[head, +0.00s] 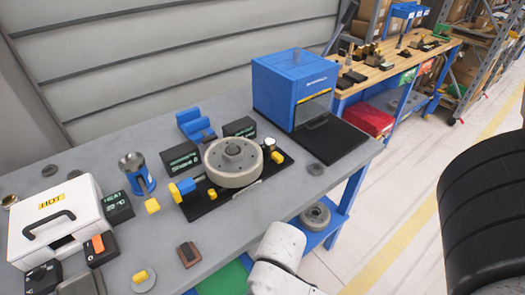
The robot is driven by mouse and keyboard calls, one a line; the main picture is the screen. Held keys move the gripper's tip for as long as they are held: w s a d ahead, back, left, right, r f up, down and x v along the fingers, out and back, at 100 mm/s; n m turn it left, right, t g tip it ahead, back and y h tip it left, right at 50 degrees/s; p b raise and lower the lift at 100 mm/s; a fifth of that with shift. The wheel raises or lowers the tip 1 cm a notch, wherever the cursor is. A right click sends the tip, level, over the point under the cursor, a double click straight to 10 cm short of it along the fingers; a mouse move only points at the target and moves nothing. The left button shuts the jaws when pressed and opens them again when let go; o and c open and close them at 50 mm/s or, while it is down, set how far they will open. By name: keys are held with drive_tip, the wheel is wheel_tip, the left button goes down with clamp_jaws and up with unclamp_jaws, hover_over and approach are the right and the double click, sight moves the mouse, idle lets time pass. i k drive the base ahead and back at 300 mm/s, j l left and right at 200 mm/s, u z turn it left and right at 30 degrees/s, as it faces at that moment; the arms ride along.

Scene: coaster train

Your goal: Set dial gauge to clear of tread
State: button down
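A grey round wheel (233,162) with a hub and bolt holes lies flat on a black base plate (207,203) on the grey workbench. A small yellow-topped part with a pale round face (270,146) stands at the wheel's right rim; it may be the dial gauge, but it is too small to read. I cannot tell whether it touches the tread. A blue and yellow block (183,190) stands at the wheel's left side. My white arm shows at the bottom centre, but my gripper is not in view.
A blue box machine (292,88) stands behind right with a black mat (330,142). The bench front has small loose parts, including a brown block (188,254).

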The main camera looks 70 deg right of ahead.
sight(270, 149)
drive_tip(key=k+l, duration=0.2)
drive_tip(key=l, duration=0.2)
drive_tip(key=k+l, duration=0.2)
drive_tip(key=l, duration=0.15)
drive_tip(key=k+l, duration=0.15)
drive_tip(key=l, duration=0.25)
drive_tip(key=k+l, duration=0.2)
drive_tip(key=l, duration=0.15)
drive_tip(key=k+l, duration=0.2)
drive_tip(key=l, duration=0.2)
drive_tip(key=k+l, duration=0.2)
drive_tip(key=l, duration=0.2)
